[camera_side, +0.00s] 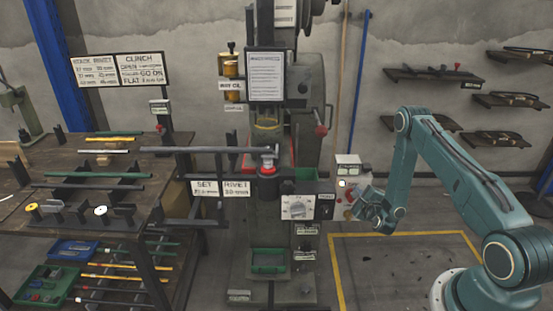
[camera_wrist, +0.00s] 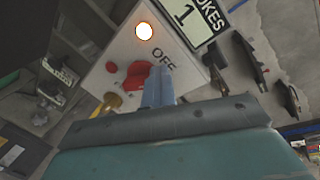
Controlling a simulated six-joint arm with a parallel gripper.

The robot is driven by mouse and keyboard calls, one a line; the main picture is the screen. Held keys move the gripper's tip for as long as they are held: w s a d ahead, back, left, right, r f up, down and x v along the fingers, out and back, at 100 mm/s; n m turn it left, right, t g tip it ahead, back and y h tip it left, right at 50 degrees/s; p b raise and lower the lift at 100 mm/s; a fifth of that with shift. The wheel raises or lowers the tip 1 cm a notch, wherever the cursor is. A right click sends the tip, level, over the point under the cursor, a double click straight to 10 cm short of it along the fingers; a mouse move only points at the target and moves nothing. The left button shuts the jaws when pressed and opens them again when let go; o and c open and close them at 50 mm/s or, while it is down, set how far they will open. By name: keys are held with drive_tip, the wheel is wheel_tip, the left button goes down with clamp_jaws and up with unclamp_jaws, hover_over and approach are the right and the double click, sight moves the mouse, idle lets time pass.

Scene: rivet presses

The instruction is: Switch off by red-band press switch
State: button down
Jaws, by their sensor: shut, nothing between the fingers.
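The press (camera_side: 265,215) stands in the middle of the side view, with red edging around its work area. Its pale switch box (camera_wrist: 120,45) fills the upper middle of the wrist view and shows beside the press in the side view (camera_side: 338,198). It has a glowing lamp (camera_wrist: 144,31), a red switch (camera_wrist: 130,76) and the word OFF printed to the right of it. My gripper (camera_wrist: 160,72) is shut and empty, its tips close to the red switch on the OFF side. I cannot tell whether they touch. In the side view my gripper (camera_side: 356,206) is at the box's lower right.
A counter plate (camera_wrist: 188,18) reading 1 adjoins the box. A brass-coloured part (camera_wrist: 108,103) is below the red switch. A bench with rods (camera_side: 95,175) is left of the press. Wall shelves (camera_side: 435,75) hang at right.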

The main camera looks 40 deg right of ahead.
drive_tip(key=shift+s+a+f, duration=0.1)
drive_tip(key=shift+s+a, duration=0.05)
drive_tip(key=shift+a, duration=0.05)
idle(0.3)
drive_tip(key=shift+a, duration=0.1)
drive_tip(key=shift+a+f+v, duration=0.1)
drive_tip(key=shift+f+v, duration=0.05)
drive_tip(key=shift+v, duration=1.25)
drive_tip(key=shift+a+f+v, duration=0.1)
drive_tip(key=shift+f+v, duration=0.1)
drive_tip(key=shift+v, duration=1.15)
